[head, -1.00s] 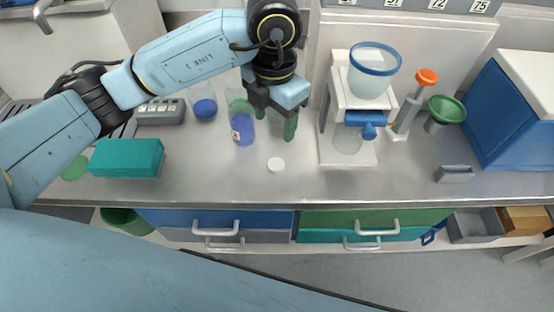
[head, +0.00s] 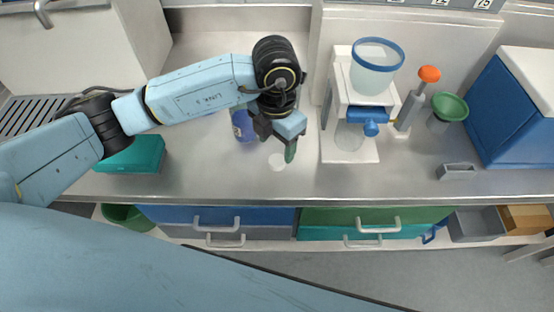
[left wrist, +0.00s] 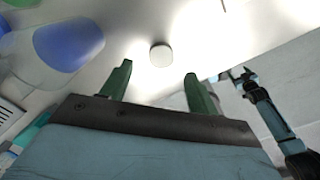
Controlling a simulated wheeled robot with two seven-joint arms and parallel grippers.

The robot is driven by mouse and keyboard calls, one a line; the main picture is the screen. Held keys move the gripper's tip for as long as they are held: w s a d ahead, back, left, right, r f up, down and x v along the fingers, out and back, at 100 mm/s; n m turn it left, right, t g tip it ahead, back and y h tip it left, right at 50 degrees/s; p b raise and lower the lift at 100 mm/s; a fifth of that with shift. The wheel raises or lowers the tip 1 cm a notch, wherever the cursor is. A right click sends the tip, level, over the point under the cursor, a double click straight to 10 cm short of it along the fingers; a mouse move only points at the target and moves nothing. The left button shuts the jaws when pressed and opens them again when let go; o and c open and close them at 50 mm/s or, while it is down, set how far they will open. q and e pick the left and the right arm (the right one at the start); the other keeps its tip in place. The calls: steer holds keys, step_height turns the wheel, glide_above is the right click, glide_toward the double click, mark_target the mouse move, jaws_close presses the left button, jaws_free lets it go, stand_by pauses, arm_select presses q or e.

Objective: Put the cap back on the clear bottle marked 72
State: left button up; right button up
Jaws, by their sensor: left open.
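The white round cap (head: 277,162) lies flat on the steel bench. In the left wrist view the cap (left wrist: 161,55) shows ahead of and between the two green fingers. My left gripper (head: 281,149) points down close above and behind the cap; it is open and empty. A clear bottle with blue liquid (head: 241,125) stands just left of the gripper, partly hidden by my arm. It also shows in the left wrist view (left wrist: 70,45) at upper left. Its mark cannot be read.
A white stand with a blue-rimmed clear vessel (head: 375,68) is right of the gripper. An orange-topped tool (head: 410,108), a green funnel (head: 449,107) and a blue box (head: 508,105) stand farther right. A teal box (head: 135,156) is at left. The bench in front of the cap is clear.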

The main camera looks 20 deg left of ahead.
mark_target(277, 160)
arm_select(q)
step_height(277, 160, down, 5)
steer(key=shift+d+f, duration=0.1)
stand_by(0.5)
steer(key=c, duration=1.1)
steer(key=shift+o, duration=0.2)
step_height(277, 160, up, 10)
